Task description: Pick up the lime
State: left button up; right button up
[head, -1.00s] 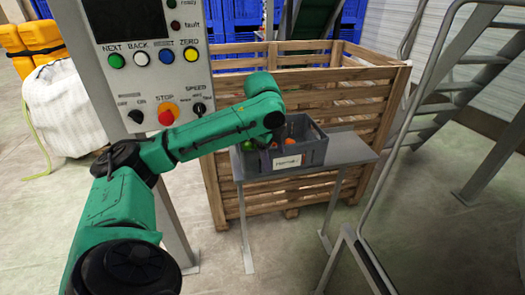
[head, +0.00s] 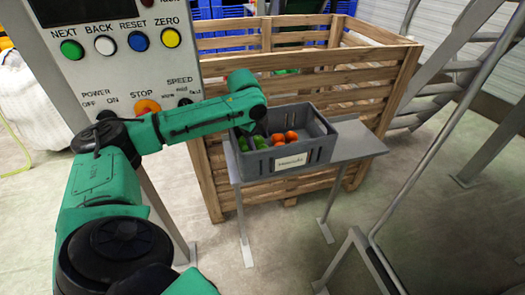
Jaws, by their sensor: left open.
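Several green limes (head: 258,141) lie at the left end of a grey crate (head: 318,157) with a white label. My left arm reaches in from the left, and its gripper (head: 254,113) is a small dark shape over the crate's left back part, just above and behind the limes. It is open, and I see nothing held in it. Its fingertips are hard to make out. My right gripper is not in view.
Orange fruits (head: 290,136) lie beside the limes; the crate's right part is empty. The crate stands on a grey table (head: 358,142) before a slatted wooden bin (head: 372,62). A control panel (head: 120,60) stands left, metal stairs right.

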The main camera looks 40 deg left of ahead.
aim_at(262, 147)
pick_arm(q)
jog(key=x, duration=0.3)
jog(key=shift+d, duration=0.2)
jog(key=shift+w+a+f, duration=0.1)
jog(key=shift+f, duration=0.35)
jog(key=c, duration=1.1)
jog(key=shift+r, duration=0.25)
jog(key=shift+c, duration=0.2)
notch_tip(262, 147, up, 20)
jog(key=p, duration=0.1)
jog(key=shift+f+p, duration=0.15)
jog(key=shift+p, duration=0.25)
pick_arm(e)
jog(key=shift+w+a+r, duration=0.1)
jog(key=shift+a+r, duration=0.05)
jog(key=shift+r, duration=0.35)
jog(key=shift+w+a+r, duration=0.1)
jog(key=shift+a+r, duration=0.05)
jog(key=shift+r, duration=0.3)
